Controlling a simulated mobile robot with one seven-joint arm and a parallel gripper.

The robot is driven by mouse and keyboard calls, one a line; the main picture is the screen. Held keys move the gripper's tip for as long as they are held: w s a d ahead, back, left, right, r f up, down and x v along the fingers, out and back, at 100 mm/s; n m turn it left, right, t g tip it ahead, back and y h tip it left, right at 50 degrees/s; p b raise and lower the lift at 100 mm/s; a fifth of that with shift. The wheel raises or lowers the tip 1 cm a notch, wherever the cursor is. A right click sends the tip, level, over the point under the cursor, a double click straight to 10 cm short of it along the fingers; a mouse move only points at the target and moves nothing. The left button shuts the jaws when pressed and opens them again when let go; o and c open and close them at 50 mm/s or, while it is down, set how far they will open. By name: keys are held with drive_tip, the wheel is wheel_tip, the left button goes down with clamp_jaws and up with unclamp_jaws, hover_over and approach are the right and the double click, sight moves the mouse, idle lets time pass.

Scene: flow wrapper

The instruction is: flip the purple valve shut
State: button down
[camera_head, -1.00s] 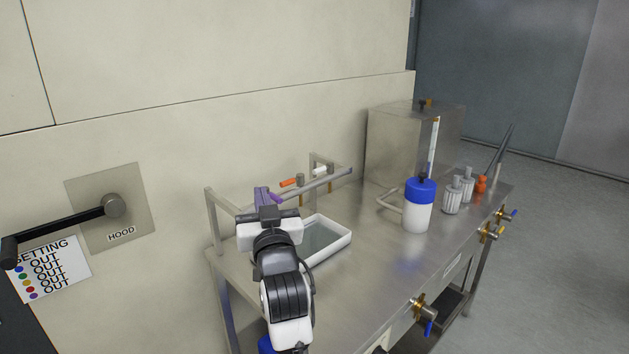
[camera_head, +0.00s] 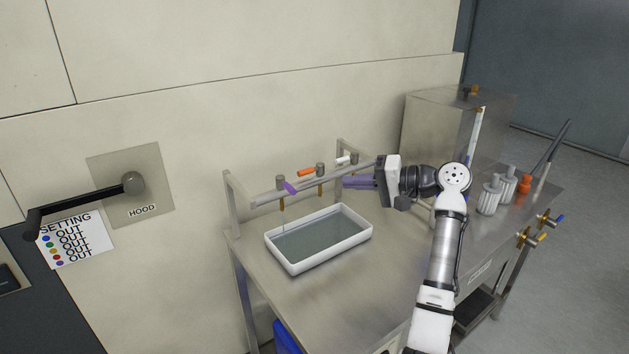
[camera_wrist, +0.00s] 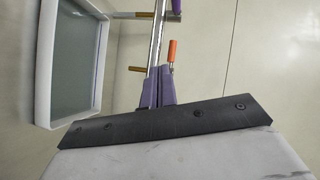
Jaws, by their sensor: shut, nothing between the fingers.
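My gripper (camera_head: 347,181) has purple fingers and is shut and empty. It points left near the pipe's right part, to the right of the purple valve and apart from it. In the wrist view the fingertips (camera_wrist: 160,78) overlap the pipe; contact cannot be told.
Posts (camera_head: 237,207) hold the pipe. A steel cabinet (camera_head: 440,120) stands behind my arm. Bare table lies in front of the tray.

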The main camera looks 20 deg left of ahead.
drive_tip(key=d+r+g, duration=0.2)
drive_tip(key=d, duration=0.1)
drive_tip(key=shift+s+r+y, duration=0.3)
drive_tip(key=shift+s+y, duration=0.1)
drive_tip(key=shift+a, duration=0.15)
drive_tip(key=p, duration=0.3)
approach(287, 188)
drive_tip(key=w+a, duration=0.4)
drive_tip(key=w, duration=0.1)
drive_tip(key=shift+s+a+f+p, duration=0.25)
drive_tip(key=shift+s+a, duration=0.1)
drive_tip(key=shift+s, duration=0.2)
drive_tip(key=shift+s+a+f+p, duration=0.1)
drive_tip(key=shift+s+a+p, duration=0.2)
drive_tip(key=shift+s, duration=0.2)
drive_tip(key=shift+s+a+f+p, duration=0.2)
drive_tip(key=shift+s+a, duration=0.2)
drive_tip(key=shift+s, duration=0.15)
